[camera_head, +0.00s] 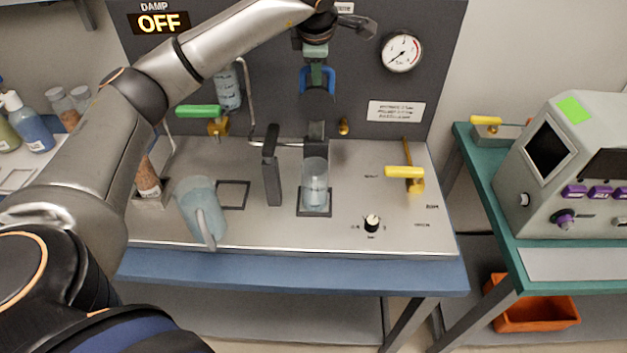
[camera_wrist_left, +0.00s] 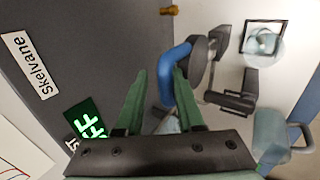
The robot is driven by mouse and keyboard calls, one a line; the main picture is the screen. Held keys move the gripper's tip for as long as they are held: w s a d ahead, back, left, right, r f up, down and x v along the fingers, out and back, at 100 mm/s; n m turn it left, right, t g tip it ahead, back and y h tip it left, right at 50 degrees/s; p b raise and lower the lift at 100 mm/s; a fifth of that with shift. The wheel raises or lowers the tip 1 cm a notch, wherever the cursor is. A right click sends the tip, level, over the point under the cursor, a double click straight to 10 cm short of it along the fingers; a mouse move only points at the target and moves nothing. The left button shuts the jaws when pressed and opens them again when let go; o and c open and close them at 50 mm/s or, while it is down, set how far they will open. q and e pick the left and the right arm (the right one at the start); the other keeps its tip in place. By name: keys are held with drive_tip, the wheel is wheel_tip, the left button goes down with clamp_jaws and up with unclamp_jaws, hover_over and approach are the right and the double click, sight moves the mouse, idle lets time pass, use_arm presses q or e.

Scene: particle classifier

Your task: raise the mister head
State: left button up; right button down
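The mister head (camera_head: 317,100) is a dark cylinder with a blue looped handle (camera_head: 303,80) on the grey back panel. It is above a clear cup (camera_head: 315,190) on the steel bench top. My left gripper (camera_head: 317,76) reaches down from above, at the blue handle. In the left wrist view the green fingers (camera_wrist_left: 159,72) are apart, with part of the blue handle (camera_wrist_left: 176,62) between and behind them, near the right finger. Contact cannot be told. The cup also shows in the left wrist view (camera_wrist_left: 262,42). My right gripper is not in view.
A black upright lever (camera_head: 271,170) and a blue-grey jug (camera_head: 198,205) stand left of the cup. A green-handled valve (camera_head: 200,111) is behind the jug; a yellow-handled valve (camera_head: 405,172) and a knob (camera_head: 372,223) are to the right. The DAMP display (camera_head: 160,22) reads OFF.

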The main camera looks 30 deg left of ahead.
use_arm(q)
drive_tip(key=shift+s+d+f, duration=0.1)
drive_tip(key=shift+s+f, duration=0.05)
drive_tip(key=shift+f, duration=0.15)
drive_tip(key=shift+p+v, duration=0.65)
drive_tip(key=shift+v, duration=0.3)
drive_tip(key=p+v, duration=0.2)
drive_tip(key=v, duration=0.3)
drive_tip(key=shift+r, duration=0.2)
